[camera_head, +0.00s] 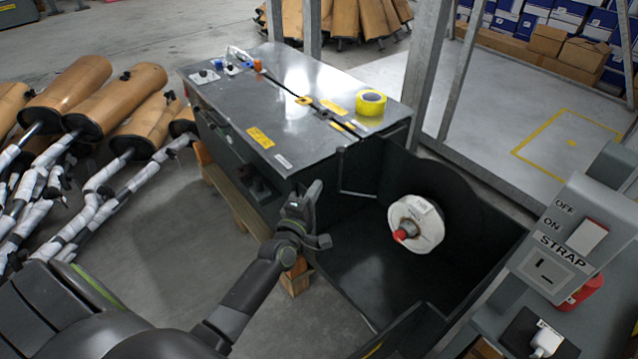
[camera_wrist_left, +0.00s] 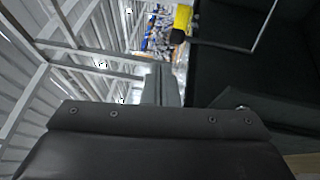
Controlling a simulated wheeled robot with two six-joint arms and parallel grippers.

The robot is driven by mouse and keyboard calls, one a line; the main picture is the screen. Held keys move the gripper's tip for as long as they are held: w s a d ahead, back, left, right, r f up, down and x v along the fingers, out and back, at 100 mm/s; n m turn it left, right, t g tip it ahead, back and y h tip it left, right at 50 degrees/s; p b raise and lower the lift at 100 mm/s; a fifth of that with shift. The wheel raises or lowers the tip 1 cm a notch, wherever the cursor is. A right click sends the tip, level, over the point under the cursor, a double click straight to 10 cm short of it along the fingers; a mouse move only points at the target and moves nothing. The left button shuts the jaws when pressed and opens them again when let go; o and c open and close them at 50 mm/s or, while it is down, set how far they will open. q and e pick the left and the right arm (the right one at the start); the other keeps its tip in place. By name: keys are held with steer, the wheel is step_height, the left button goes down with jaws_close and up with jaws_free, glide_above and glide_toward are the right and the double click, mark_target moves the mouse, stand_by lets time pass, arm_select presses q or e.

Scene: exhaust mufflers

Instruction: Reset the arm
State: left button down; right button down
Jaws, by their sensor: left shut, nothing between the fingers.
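My left arm comes in from the lower left in the head view. Its gripper (camera_head: 312,192) is raised beside the near side of the dark metal machine (camera_head: 285,95), left of the machine's open black bin (camera_head: 370,270). The gripper is shut and holds nothing. In the left wrist view its shut fingers (camera_wrist_left: 162,85) point up the picture, past the dark wrist housing. My right gripper is in neither view.
A white spool with a red hub (camera_head: 416,224) sits in the bin. A yellow tape roll (camera_head: 370,102) lies on the machine top. Wrapped mufflers (camera_head: 120,98) lie at left. A STRAP switch panel (camera_head: 565,240) stands at right. Grey floor (camera_head: 150,230) is clear left of the machine.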

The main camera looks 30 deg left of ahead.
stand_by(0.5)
